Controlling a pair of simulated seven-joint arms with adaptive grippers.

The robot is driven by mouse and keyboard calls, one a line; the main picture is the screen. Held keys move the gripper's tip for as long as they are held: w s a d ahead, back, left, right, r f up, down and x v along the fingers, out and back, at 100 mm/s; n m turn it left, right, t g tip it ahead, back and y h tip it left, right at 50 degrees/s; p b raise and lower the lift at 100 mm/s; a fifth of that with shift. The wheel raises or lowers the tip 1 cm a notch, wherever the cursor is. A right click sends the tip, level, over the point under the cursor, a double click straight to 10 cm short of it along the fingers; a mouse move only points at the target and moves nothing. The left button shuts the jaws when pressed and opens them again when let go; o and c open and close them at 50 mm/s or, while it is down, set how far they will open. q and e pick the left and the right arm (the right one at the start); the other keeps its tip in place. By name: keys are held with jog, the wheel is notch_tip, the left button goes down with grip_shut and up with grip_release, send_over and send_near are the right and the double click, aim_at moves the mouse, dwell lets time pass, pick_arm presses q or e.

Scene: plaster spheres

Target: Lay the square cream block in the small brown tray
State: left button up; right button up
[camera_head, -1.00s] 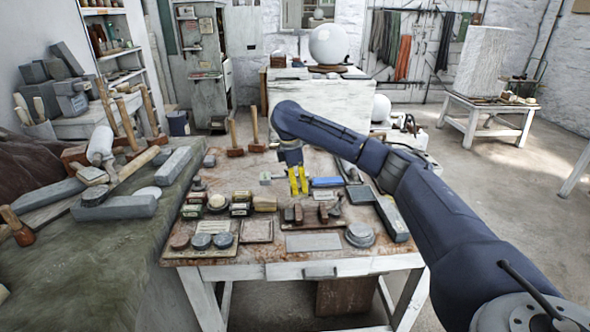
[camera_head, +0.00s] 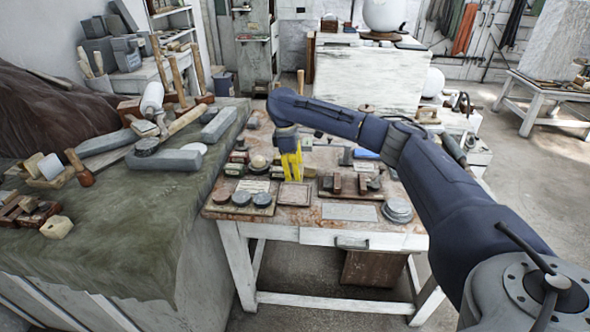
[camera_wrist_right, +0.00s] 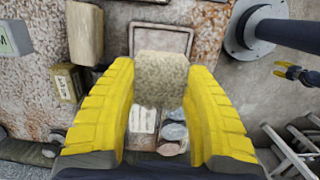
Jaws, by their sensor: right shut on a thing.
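My right gripper (camera_wrist_right: 163,110) is shut on the square cream block (camera_wrist_right: 160,78), which sits between its yellow fingertips in the wrist view. In the head view the right gripper (camera_head: 291,166) hangs down over the worktable, and I cannot make out the block there. The small brown tray (camera_wrist_right: 133,40) is empty, and the block covers part of its near edge in the wrist view. In the head view the tray (camera_head: 293,194) lies just below the fingertips. My left gripper (camera_wrist_right: 295,71) shows small at the right of the wrist view, its fingers apart.
A board with grey and reddish round discs (camera_head: 242,198) lies left of the tray. A longer cream block (camera_wrist_right: 86,31) lies nearby. A flat grey plate (camera_head: 349,212) lies in front.

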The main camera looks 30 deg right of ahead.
send_over(296, 194)
jog(key=shift+w+a+f, duration=0.1)
jog(key=shift+w+f, duration=0.05)
jog(key=shift+f, duration=1.25)
jog(key=shift+w+a+f, duration=0.1)
jog(key=shift+f, duration=1.3)
jog(key=shift+f, duration=0.85)
jog(key=o, duration=1.4)
jog(key=shift+f, duration=0.1)
jog(key=shift+r, duration=2.05)
